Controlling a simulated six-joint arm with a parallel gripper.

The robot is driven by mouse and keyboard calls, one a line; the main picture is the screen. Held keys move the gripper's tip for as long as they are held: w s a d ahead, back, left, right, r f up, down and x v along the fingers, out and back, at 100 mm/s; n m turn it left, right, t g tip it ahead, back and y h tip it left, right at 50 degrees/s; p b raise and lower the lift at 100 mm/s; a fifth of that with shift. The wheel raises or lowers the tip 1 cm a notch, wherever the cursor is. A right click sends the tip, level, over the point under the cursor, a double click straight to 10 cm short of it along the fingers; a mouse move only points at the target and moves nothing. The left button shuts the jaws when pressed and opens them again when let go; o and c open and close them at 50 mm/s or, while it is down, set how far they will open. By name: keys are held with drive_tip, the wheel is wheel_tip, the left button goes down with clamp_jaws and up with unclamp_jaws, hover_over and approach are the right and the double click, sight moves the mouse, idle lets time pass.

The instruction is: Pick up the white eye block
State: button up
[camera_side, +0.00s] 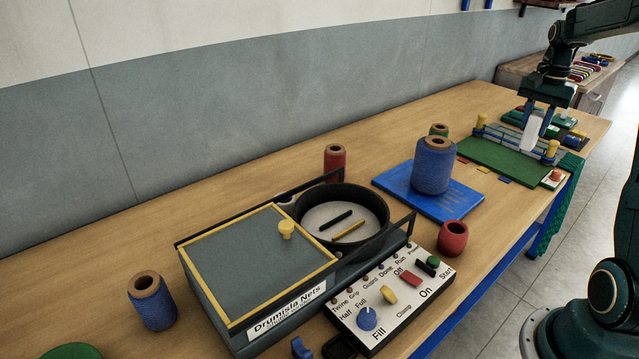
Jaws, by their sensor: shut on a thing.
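My gripper (535,127) is at the far right end of the bench, pointing down. Its blue fingers are shut on a white block (531,134), which I take as the white eye block. The block hangs between the fingers, in front of a low rack with yellow posts over a green mat (497,158). It is too small here to see any eye in it, and I cannot tell whether it is clear of what lies below.
A machine with a grey lid (245,262), a round black pan (365,205) and a control panel (390,300) fills the near bench. A large blue spool (433,168) stands on a blue plate (392,187). A red spool (334,162), a red ring (452,240) and a small blue spool (152,302) stand apart.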

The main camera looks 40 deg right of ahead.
drive_tip(key=shift+r, duration=2.35)
drive_tip(key=shift+a, duration=0.1)
